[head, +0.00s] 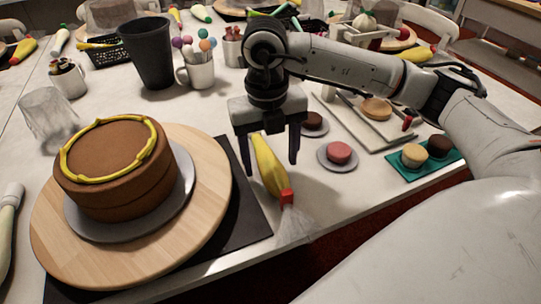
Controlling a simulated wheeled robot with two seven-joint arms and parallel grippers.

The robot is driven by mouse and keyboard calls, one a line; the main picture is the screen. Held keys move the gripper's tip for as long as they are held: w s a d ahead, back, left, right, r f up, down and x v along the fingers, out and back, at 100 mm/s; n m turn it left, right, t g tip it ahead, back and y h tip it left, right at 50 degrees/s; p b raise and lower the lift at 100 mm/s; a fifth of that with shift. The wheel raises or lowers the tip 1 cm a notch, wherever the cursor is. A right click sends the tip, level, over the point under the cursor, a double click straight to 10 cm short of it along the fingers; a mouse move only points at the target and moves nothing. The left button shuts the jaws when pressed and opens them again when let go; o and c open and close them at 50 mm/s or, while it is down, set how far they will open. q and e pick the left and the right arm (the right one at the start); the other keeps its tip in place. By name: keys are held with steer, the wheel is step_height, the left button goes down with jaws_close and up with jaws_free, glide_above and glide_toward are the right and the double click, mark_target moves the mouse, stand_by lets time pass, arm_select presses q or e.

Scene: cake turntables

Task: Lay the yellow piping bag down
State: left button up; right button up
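The yellow piping bag (268,168) has a red collar (286,196) and a pale, see-through tip pointing towards the table's near edge. It appears to lie on the white table beside the dark mat. My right gripper (272,166) is over the bag's back end, pointing down. Its dark fingers are spread, one on each side of the bag, with visible gaps to it, so it looks open. The gripper body is close above the bag's upper end. My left gripper is not in view.
A chocolate cake (117,168) with a yellow piped ring stands on a wooden turntable (215,222) to the left, on a dark mat (246,215). A pink cake (340,153) on a plate and a green tray (402,172) with cupcakes are to the right. A black cup (150,52) stands behind.

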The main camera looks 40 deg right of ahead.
step_height(320, 180, up, 10)
steer(key=p, duration=0.2)
steer(key=shift+a+r, duration=0.15)
steer(key=shift+a, duration=0.05)
steer(key=shift+r, duration=0.1)
